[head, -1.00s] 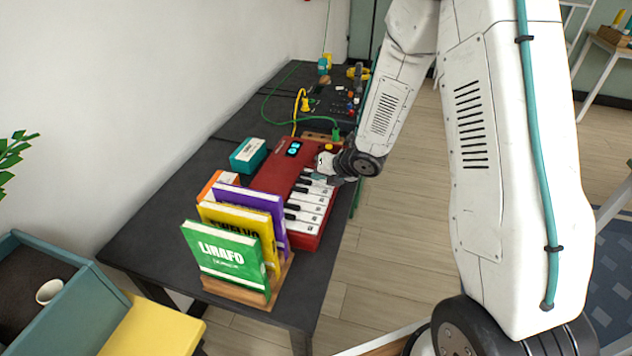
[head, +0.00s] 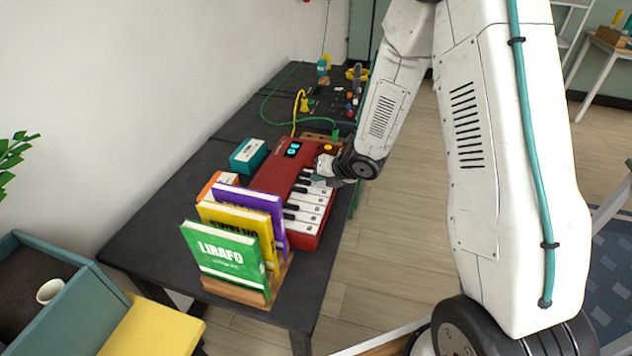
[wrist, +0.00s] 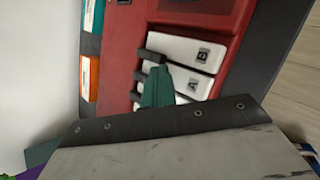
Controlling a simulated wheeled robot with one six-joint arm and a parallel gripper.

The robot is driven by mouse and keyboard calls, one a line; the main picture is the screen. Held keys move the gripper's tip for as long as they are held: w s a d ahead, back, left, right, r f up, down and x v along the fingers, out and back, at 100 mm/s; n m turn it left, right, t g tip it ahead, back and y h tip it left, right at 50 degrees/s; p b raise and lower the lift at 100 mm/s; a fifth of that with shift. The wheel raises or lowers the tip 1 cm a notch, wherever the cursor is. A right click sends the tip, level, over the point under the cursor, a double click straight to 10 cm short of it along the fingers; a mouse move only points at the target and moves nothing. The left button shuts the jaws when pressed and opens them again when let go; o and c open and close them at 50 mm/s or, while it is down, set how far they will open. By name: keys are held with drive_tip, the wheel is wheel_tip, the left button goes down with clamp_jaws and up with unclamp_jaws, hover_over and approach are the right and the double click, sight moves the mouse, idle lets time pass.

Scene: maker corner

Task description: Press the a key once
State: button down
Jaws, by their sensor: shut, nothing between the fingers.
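The red keyboard (head: 272,178) lies on the dark bench, its white and black keys facing right in the head view. In the wrist view the a key (wrist: 194,84) is a white key with a dark letter A, beside the white B key (wrist: 203,54). My gripper (wrist: 157,86) is shut and empty, its teal fingers over the inner part of the a key, close to the black keys. I cannot tell whether the fingertips touch it. In the head view my gripper (head: 322,174) is at the far end of the keys and hides some of them.
Upright books (head: 225,255) in a wooden holder stand at the near end of the keyboard. A teal box (head: 248,155) sits to its left. Cables and a dark panel with knobs (head: 335,103) lie beyond.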

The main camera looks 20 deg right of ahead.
sight(319, 184)
drive_tip(key=shift+s+a+f, duration=0.1)
drive_tip(key=shift+s+f, duration=0.35)
drive_tip(key=shift+f, duration=0.2)
drive_tip(key=shift+r, duration=0.1)
drive_tip(key=shift+w+a+r, duration=0.1)
drive_tip(key=shift+w+r, duration=0.1)
drive_tip(key=shift+r, duration=0.4)
drive_tip(key=shift+w+r, duration=0.2)
drive_tip(key=shift+r, duration=2.4)
